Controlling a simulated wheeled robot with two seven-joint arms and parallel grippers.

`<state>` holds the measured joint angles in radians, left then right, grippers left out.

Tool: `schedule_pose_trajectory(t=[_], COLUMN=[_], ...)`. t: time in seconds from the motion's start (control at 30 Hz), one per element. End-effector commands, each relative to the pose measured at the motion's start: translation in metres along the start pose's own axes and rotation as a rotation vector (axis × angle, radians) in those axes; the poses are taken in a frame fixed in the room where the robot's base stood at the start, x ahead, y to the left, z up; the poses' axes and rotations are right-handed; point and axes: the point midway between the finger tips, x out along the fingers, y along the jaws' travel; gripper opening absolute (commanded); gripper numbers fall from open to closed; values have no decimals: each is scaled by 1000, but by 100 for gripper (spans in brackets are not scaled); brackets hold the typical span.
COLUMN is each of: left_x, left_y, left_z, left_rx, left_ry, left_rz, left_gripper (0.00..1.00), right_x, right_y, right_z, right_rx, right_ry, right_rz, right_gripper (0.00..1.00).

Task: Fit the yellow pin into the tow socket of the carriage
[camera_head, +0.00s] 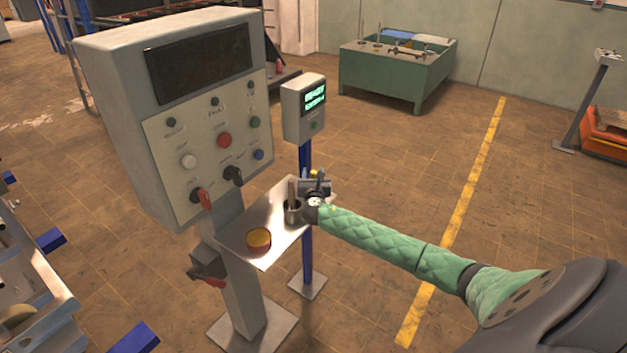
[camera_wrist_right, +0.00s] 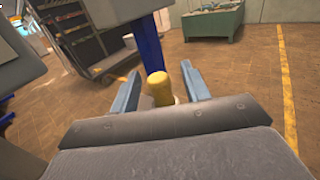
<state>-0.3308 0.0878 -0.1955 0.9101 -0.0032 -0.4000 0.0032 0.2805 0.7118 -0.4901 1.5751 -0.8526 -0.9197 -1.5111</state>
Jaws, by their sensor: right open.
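The yellow pin (camera_wrist_right: 160,88) stands upright between the two blue fingers of my right gripper (camera_wrist_right: 160,90) in the wrist view. The fingers are open, with a gap on each side of the pin. In the head view my right gripper (camera_head: 316,186) is over the back right part of a small metal shelf, and a small yellow bit of the pin (camera_head: 313,173) shows at it. The pin's lower end is hidden. I cannot make out the carriage for certain or its tow socket. My left gripper is not in view.
The metal shelf (camera_head: 268,258) juts from a grey control console (camera_head: 180,110). It bears a round red-and-yellow container (camera_head: 259,240) and a grey cup with rods (camera_head: 292,208). A blue post with a display box (camera_head: 304,110) stands behind. Metal framework (camera_head: 45,315) is at lower left.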

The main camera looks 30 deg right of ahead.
Motion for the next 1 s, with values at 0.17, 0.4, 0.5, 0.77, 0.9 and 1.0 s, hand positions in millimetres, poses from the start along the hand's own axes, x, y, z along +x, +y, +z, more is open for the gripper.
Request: schedule_pose_trajectory(t=[0.17,0.4,0.5,0.77,0.9,1.0], left_x=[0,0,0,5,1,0], left_y=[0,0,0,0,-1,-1], left_z=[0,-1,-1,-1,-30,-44], left_rx=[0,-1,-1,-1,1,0], left_ry=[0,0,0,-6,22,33], left_rz=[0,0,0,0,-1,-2], left_gripper=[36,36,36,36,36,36], right_x=[0,0,0,0,0,0], right_y=[0,0,0,0,0,0], right_z=[0,0,0,11,33,51], right_rx=[0,0,0,3,3,3], right_ry=[0,0,0,-3,-4,-3], right_rz=[0,0,0,1,1,2], right_gripper=[39,0,0,0,0,0])
